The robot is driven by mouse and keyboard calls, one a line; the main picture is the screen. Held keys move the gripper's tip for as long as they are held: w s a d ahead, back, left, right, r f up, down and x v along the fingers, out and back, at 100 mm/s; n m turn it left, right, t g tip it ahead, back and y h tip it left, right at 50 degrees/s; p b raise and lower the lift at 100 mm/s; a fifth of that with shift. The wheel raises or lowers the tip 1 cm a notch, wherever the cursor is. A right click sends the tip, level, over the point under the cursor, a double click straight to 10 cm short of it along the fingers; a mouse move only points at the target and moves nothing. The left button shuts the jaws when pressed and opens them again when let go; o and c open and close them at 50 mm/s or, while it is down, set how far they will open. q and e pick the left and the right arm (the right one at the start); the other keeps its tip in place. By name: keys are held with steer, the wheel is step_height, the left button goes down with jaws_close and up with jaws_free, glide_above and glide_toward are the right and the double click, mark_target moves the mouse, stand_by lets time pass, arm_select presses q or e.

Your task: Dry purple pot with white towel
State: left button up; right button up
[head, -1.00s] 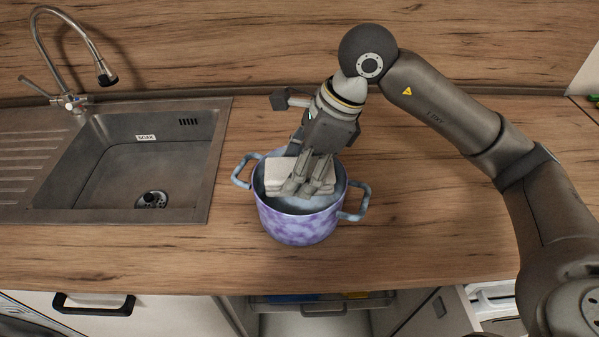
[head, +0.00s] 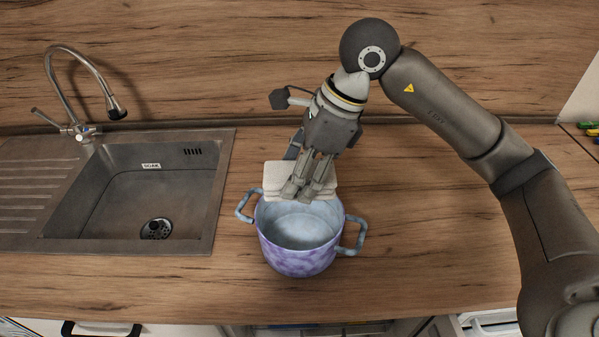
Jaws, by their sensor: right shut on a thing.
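The purple pot (head: 300,258) stands upright on the wooden counter, right of the sink, with a grey-blue inside and a handle on each side. The white towel (head: 284,176) is a folded pad at the pot's far rim. My right gripper (head: 300,196) comes down from behind the pot and is shut on the towel. The towel overlaps the far rim in the picture; I cannot tell whether it touches the pot. The inside of the pot is mostly visible and looks empty. My left gripper is not in view.
A metal sink (head: 190,215) with a drainboard and a curved faucet (head: 82,90) is on the left. A wooden splashback (head: 220,60) runs along the back. Several coloured items (head: 588,128) lie at the far right edge. Counter in front of the pot is clear.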

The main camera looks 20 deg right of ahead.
stand_by(0.4)
step_height(320, 180, down, 5)
steer(key=b, duration=0.4)
steer(key=shift+s+b, duration=0.15)
steer(key=shift+b, duration=0.25)
steer(key=shift+f+b, duration=2.8)
steer(key=shift+f, duration=0.1)
steer(key=shift+d+f+b, duration=0.1)
steer(key=shift+f+b, duration=0.75)
steer(key=shift+f, duration=0.05)
steer(key=shift+f+b, duration=0.5)
steer(key=shift+f, duration=0.25)
